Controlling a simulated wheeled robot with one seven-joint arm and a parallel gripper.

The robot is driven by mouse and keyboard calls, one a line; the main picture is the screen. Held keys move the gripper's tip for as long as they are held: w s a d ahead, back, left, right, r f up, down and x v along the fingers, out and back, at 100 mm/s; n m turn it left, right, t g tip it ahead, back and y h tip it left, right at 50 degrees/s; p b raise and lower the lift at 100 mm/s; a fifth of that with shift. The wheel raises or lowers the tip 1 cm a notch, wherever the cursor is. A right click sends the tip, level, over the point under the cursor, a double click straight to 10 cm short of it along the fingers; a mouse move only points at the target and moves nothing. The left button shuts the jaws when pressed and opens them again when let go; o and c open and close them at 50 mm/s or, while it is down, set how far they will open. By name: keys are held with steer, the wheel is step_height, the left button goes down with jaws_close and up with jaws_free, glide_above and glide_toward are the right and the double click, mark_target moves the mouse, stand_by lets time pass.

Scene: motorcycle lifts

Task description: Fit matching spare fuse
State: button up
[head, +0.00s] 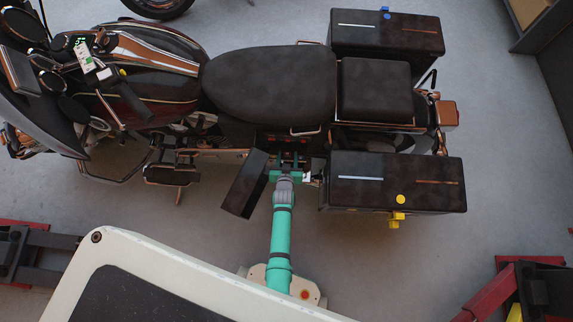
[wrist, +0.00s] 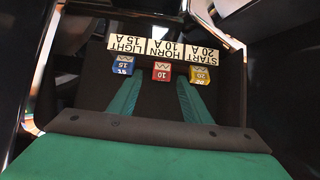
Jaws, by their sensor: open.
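In the wrist view, three fuses sit in a row in a dark recess: a blue one marked 15 (wrist: 122,65), a red one marked 10 (wrist: 161,72) and a yellow one marked 20 (wrist: 199,75). Upside-down labels behind them read LIGHT 15 A (wrist: 122,44), HORN 10 A (wrist: 160,47) and START 20 A (wrist: 201,51). My gripper (wrist: 159,86) is open and empty. Its two green fingers point at the row, with the red fuse between their tips in the picture; contact cannot be told. In the head view, my gripper (head: 287,171) is at the motorcycle's side below the seat.
A dark panel (head: 244,184) stands out left of my gripper. A near side case (head: 442,185) is close on the right, with a yellow knob (head: 400,199). The seat (head: 272,83) lies beyond. Red lift parts (head: 490,294) stand at the lower right.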

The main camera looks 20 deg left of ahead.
steer(key=v, duration=0.7)
steer(key=shift+s+r, duration=0.2)
steer(key=shift+s, duration=0.1)
stand_by(0.3)
steer(key=s+d+r+m+t+h, duration=0.1)
steer(key=s+d+r, duration=0.3)
steer(key=s+r, duration=0.3)
steer(key=s+d+r+m+t+h, duration=0.1)
steer(key=s+d+r, duration=0.4)
steer(key=s, duration=0.4)
steer(key=s+d+r, duration=0.1)
steer(key=s+r, duration=0.2)
steer(key=r, duration=0.4)
steer(key=s+d+r+t+h, duration=0.1)
steer(key=s+d+r, duration=0.1)
steer(key=s+r, duration=0.2)
steer(key=s+d+r+m, duration=0.1)
steer(key=s+r, duration=0.3)
steer(key=r, duration=0.6)
steer(key=shift+d+r+t, duration=0.2)
steer(key=shift+d+t, duration=0.2)
steer(key=shift+d, duration=0.3)
